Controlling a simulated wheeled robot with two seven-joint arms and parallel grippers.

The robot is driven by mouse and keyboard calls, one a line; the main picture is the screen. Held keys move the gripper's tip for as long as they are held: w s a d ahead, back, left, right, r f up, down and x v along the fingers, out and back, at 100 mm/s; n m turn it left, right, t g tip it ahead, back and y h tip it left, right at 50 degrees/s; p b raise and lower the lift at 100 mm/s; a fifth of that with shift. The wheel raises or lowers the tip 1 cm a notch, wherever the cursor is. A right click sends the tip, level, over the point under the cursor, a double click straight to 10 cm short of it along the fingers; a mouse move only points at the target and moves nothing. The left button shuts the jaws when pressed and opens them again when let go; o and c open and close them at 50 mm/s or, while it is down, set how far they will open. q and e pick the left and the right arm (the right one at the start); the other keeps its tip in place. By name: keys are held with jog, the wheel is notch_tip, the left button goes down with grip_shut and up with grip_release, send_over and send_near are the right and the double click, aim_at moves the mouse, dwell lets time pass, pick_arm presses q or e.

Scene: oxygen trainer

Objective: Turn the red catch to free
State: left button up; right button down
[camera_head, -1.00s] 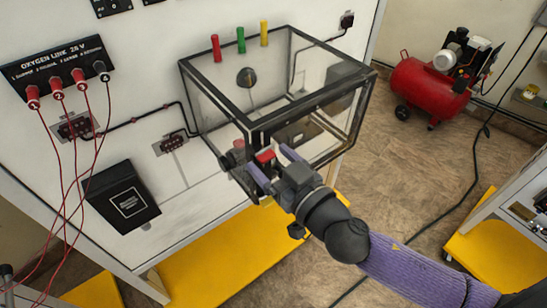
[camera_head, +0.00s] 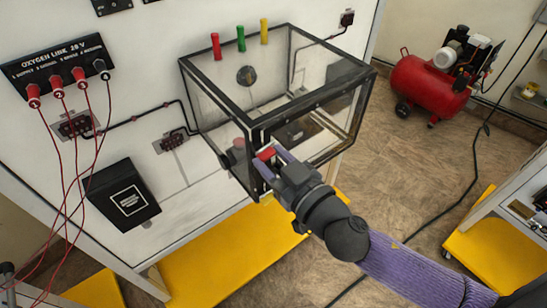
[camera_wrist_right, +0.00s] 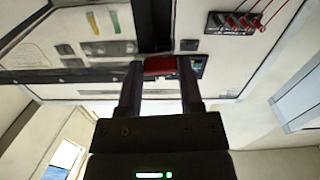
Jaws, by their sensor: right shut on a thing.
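The red catch (camera_head: 266,153) sits at the front corner of the clear, black-framed box (camera_head: 252,128) on the white panel. My right gripper (camera_head: 271,160) reaches it from the lower right and is shut on it. In the right wrist view the red catch (camera_wrist_right: 160,65) lies between the two finger ends of my right gripper (camera_wrist_right: 160,75). The fingers partly hide the catch, so its exact angle is hard to tell. My left gripper is not in view.
Red, green and yellow pegs (camera_head: 240,40) stand above the box. Several red leads hang from the black oxygen link block (camera_head: 50,60) at left. A black box (camera_head: 123,195) is on the panel. A red compressor (camera_head: 430,85) stands on the floor behind right.

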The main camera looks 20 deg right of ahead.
jog(key=n+p, duration=0.1)
jog(key=n, duration=0.3)
jog(key=shift+r, duration=0.2)
jog(key=n+p, duration=0.1)
jog(key=n, duration=0.4)
jog(key=shift+r, duration=0.1)
jog(key=n+p, duration=0.1)
jog(key=n, duration=0.3)
jog(key=shift+a, duration=0.1)
jog(key=shift+n+p, duration=0.35)
jog(key=shift+n, duration=1.65)
jog(key=shift+c, duration=1.2)
grip_release()
jog(key=shift+s+a, duration=0.1)
